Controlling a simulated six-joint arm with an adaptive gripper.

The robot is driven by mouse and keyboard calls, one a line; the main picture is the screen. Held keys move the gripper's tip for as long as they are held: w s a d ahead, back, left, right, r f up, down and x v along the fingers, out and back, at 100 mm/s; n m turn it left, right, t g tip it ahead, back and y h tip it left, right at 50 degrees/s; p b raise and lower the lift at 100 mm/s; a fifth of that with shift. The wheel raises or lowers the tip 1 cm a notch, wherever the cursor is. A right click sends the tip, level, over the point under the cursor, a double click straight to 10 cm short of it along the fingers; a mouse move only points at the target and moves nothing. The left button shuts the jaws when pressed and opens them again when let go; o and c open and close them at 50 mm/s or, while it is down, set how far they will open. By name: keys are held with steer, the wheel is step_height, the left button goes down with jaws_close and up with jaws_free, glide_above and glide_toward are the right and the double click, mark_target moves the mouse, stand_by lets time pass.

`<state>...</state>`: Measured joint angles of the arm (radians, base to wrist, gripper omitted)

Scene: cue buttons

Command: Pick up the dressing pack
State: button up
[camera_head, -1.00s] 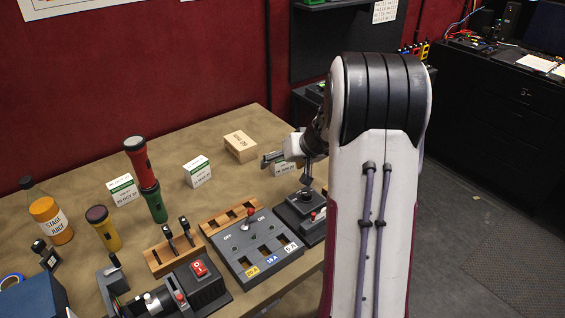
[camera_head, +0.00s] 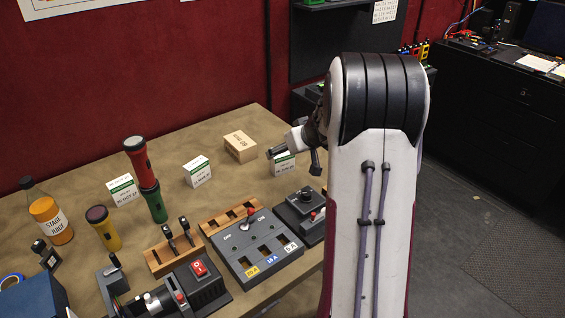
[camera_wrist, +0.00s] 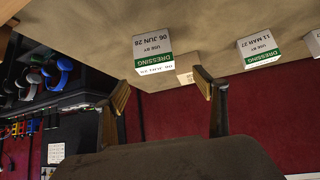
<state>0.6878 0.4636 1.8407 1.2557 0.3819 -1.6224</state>
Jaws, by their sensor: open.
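Three white dressing packs with green bands stand on the table. In the head view one is at the left (camera_head: 122,190), one in the middle (camera_head: 197,172), and one at the right (camera_head: 284,165), partly hidden by my gripper (camera_head: 296,158). In the wrist view, a pack marked 06 JUN 28 (camera_wrist: 152,47) lies ahead of the space between my open, empty fingers (camera_wrist: 163,90), apart from them. A pack marked 11 MAR 27 (camera_wrist: 259,48) is to its right. A third pack (camera_wrist: 314,44) is cut off at the right edge.
A joystick box (camera_head: 300,212) sits below my gripper.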

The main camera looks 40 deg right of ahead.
mark_target(285, 155)
steer(key=shift+x, duration=1.2)
steer(key=shift+w+d+f, duration=0.3)
steer(key=shift+w+f, duration=0.15)
steer(key=shift+f, duration=0.15)
steer(key=shift+w+d+f, duration=0.25)
steer(key=shift+w+f, duration=0.15)
steer(key=shift+f, duration=0.25)
steer(key=shift+x, duration=1.05)
steer(key=shift+r, duration=0.1)
steer(key=c, duration=1.1)
